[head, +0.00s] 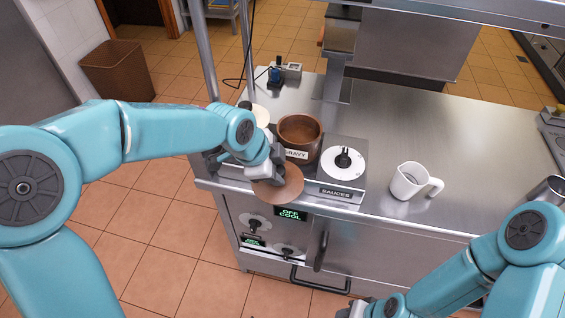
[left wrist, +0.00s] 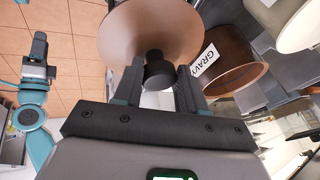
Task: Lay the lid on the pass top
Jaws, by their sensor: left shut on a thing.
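The lid (head: 280,186) is a round brown disc with a black knob. My left gripper (head: 272,170) is shut on the knob and holds the lid in front of the brown gravy pot, near the counter's front edge. In the left wrist view the lid (left wrist: 150,25) shows above the fingers, with its knob between them. The pass top (head: 430,125) is the wide steel counter surface. My right gripper (head: 355,308) is only partly in view at the bottom edge; its fingers cannot be made out.
The open gravy pot (head: 301,135) stands beside a white-topped sauces unit (head: 343,163). It also shows in the left wrist view (left wrist: 235,65). A white jug (head: 412,182) stands farther right. The counter behind the jug is clear. A steel shelf (head: 418,42) overhangs the back.

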